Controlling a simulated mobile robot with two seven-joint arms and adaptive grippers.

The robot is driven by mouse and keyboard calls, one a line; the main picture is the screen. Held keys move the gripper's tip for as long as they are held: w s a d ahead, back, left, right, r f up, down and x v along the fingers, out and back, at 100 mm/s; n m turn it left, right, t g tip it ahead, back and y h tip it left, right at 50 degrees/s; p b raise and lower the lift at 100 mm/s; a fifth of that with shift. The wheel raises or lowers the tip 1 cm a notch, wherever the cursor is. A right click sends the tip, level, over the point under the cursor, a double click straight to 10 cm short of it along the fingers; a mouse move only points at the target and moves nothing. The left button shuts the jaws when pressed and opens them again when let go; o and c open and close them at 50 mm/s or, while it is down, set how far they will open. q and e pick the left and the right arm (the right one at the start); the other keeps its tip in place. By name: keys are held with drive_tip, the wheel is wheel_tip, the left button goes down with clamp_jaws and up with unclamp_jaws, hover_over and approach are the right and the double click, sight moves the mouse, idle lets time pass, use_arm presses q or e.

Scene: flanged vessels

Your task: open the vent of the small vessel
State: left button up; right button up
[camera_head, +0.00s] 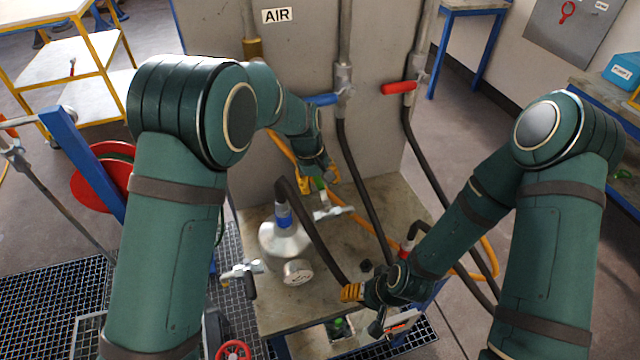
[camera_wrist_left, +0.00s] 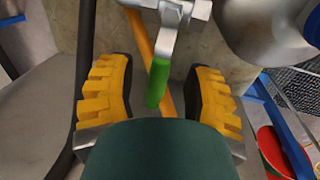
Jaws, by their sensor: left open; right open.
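A silver vessel (camera_head: 285,243) with a blue band and a round gauge stands on the bench; part of it shows at top right in the left wrist view (camera_wrist_left: 265,28). A green lever handle (camera_wrist_left: 158,82) hangs from a metal valve behind it; it also shows in the head view (camera_head: 319,184). My left gripper (camera_wrist_left: 160,98) is open, its yellow fingers on either side of the green handle with gaps on both sides. My right gripper (camera_head: 354,292) is open near the bench's front; its arm hides part of the bench. I cannot tell which vessel is the small one.
Dark hoses and an orange hose (camera_head: 370,228) cross the bench (camera_head: 300,312). A blue lever (camera_head: 322,99) and a red lever (camera_head: 399,87) are on the back panel (camera_head: 290,60). Another valve (camera_head: 243,271) sticks out left of the vessel.

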use_arm(q)
drive_tip(key=shift+d+f, duration=0.1)
drive_tip(key=shift+f, duration=0.5)
clamp_jaws()
